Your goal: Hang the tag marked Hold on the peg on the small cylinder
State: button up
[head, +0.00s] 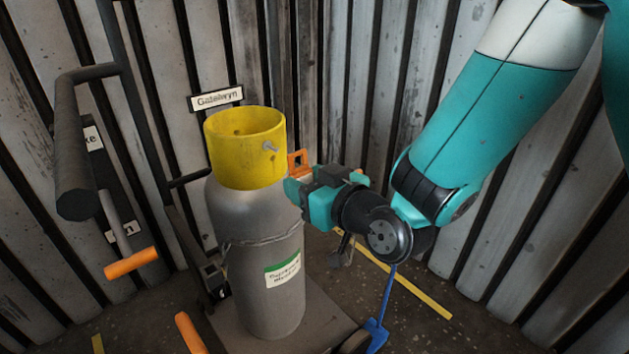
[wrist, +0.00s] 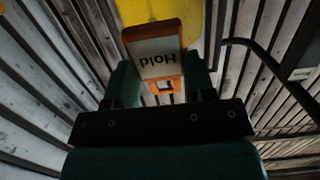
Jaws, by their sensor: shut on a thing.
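The orange-edged tag marked Hold (wrist: 155,52) is between the fingers of my gripper (wrist: 162,84) in the wrist view, its lettering upside down there. In the head view the tag's orange end with an opening (head: 298,161) sticks up above my gripper (head: 297,188), which is shut on the tag. The grey cylinder (head: 262,290) stands upright with a yellow collar (head: 228,160) on top. A small peg (head: 269,147) juts from the collar's right front. The tag is just right of the peg and appears apart from it. The peg is not seen in the wrist view.
Ribbed metal walls close in the back.

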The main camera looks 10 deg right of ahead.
jog(key=shift+p+x, duration=3.85)
jog(key=shift+p, duration=0.2)
jog(key=shift+f, duration=0.1)
jog(key=o, duration=1)
jog(key=shift+d, duration=0.1)
